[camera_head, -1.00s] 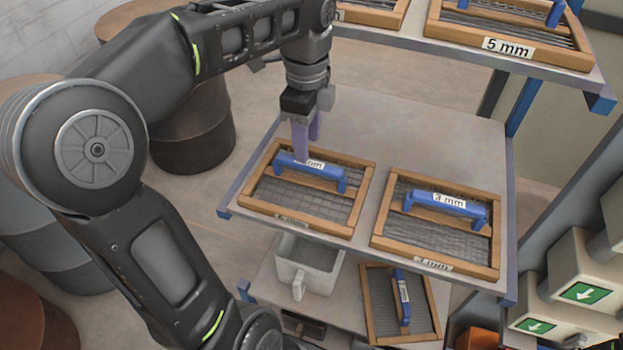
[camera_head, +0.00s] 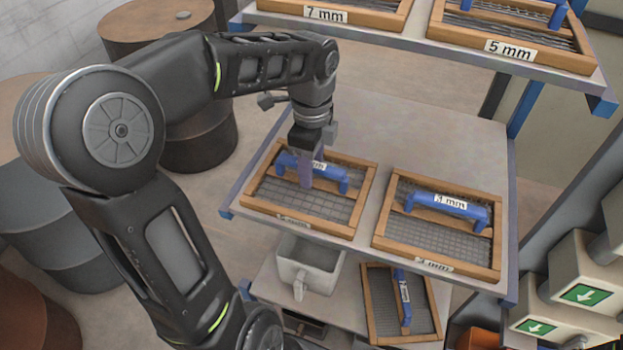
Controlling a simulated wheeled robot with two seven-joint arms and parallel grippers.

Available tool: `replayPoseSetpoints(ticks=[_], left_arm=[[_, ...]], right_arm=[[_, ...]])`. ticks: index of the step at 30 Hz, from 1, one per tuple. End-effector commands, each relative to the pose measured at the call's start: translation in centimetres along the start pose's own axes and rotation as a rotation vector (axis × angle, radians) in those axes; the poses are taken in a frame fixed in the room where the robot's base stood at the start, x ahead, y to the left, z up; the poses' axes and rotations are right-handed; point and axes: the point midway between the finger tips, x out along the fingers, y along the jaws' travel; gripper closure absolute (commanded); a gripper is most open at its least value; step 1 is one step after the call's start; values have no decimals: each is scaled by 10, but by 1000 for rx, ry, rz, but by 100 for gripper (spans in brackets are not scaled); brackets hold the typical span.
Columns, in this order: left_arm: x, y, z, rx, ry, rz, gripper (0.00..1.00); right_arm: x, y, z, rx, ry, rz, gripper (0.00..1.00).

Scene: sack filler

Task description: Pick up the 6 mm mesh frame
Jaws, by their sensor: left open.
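My left gripper (camera_head: 306,184) is open and points down over the left wooden mesh frame (camera_head: 300,225) on the middle shelf. Its fingers are at that frame's blue handle (camera_head: 331,173), overlapping it in the picture; I cannot tell if they touch it. The number on this handle's label is partly hidden by the gripper, and the label on its front edge is too blurred to read. I see no label that clearly reads 6 mm. The frame lies flat, its handle raised above grey mesh. My right gripper is not in view.
A 3 mm frame (camera_head: 482,247) lies to the right on the same shelf (camera_head: 440,130). The 7 mm (camera_head: 325,14) and 5 mm (camera_head: 509,50) frames are on the upper shelf. Below are a grey bin (camera_head: 308,265) and another frame (camera_head: 373,305). Barrels (camera_head: 208,135) stand at left.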

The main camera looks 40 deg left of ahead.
Motion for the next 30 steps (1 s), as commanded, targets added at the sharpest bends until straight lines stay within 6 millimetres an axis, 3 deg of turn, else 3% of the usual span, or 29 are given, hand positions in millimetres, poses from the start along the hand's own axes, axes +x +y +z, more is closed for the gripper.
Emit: replayPoseSetpoints(ticks=[18, 30], left_arm=[[1, 0, 0, 0, 0, -1, 55], [1, 0, 0, 0, 0, -1, 88]], right_arm=[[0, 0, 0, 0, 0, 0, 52], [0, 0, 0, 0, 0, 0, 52]])
